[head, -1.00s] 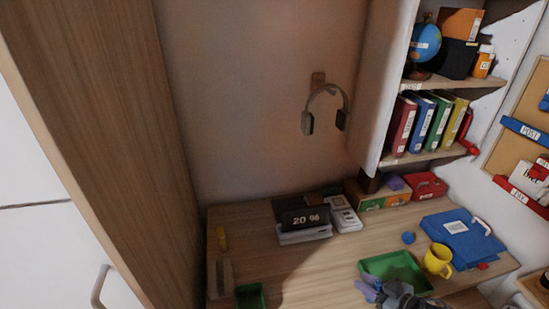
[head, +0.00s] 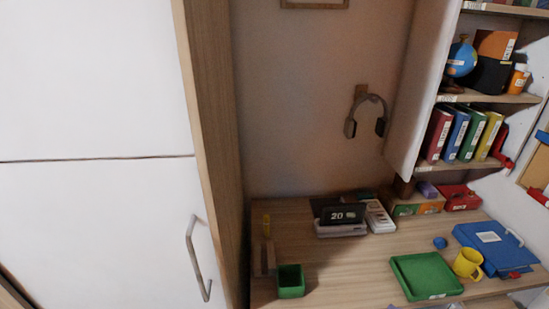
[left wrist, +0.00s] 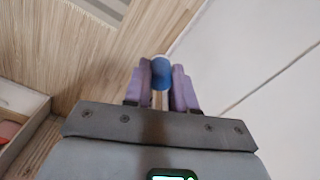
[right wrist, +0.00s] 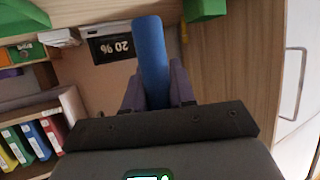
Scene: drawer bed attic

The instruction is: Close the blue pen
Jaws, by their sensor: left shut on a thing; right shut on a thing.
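In the right wrist view, my right gripper (right wrist: 154,90) is shut on a thick blue cylinder (right wrist: 151,52), a part of the blue pen, which sticks out past the purple fingers. In the left wrist view, my left gripper (left wrist: 164,82) is shut on a small blue round-ended piece (left wrist: 161,72), seen nearly end-on. It looks like the other part of the pen, but I cannot tell cap from body. Neither wrist view shows the two parts touching. In the head view neither gripper shows clearly.
The desk holds a green tray (head: 426,275), yellow mug (head: 467,263), blue folder (head: 494,246), small blue object (head: 440,243), green box (head: 291,281) and clock (head: 343,214). A tall white cabinet (head: 95,230) stands at the left; shelves stand at the right.

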